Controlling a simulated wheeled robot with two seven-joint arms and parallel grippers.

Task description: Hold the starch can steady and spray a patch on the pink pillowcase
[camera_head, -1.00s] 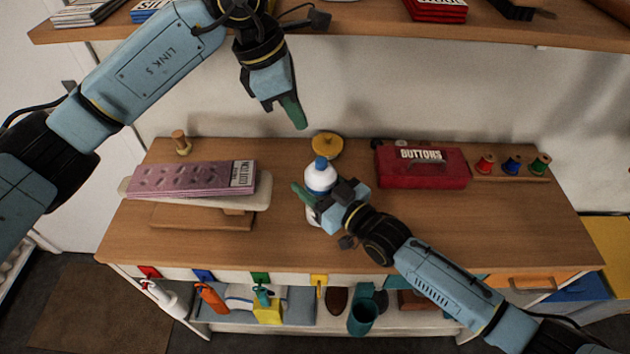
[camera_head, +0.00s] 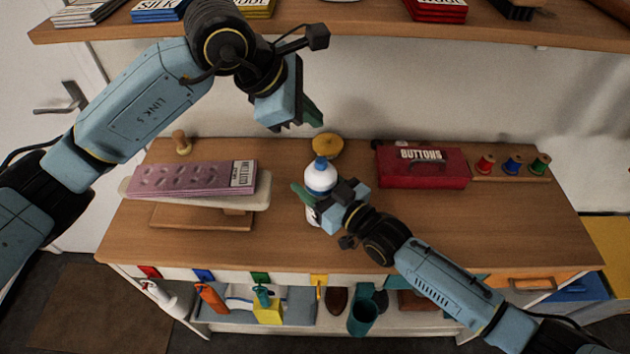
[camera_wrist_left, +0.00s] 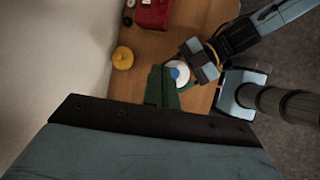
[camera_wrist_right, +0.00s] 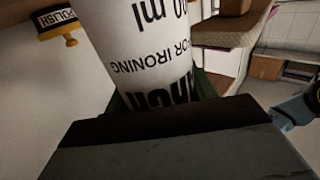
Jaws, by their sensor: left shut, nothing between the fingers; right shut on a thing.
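The starch can (camera_head: 320,178), white with a blue band and blue cap, stands upright on the wooden counter. My right gripper (camera_head: 308,200) is shut around its body from the right. In the right wrist view the can (camera_wrist_right: 145,50) fills the space between the fingers, with "FOR IRONING" lettering showing. My left gripper (camera_head: 314,116) is shut and empty, in the air above and behind the can. In the left wrist view its green fingers (camera_wrist_left: 162,88) show beside the can's blue cap (camera_wrist_left: 175,72). The pink pillowcase (camera_head: 190,179) lies folded on the pale ironing board (camera_head: 262,192) at left.
A yellow-topped polish tin (camera_head: 328,146) stands just behind the can. A red buttons box (camera_head: 422,168) and thread spools (camera_head: 512,165) stand at right. A wooden shelf (camera_head: 350,22) runs above. The counter's right front is clear.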

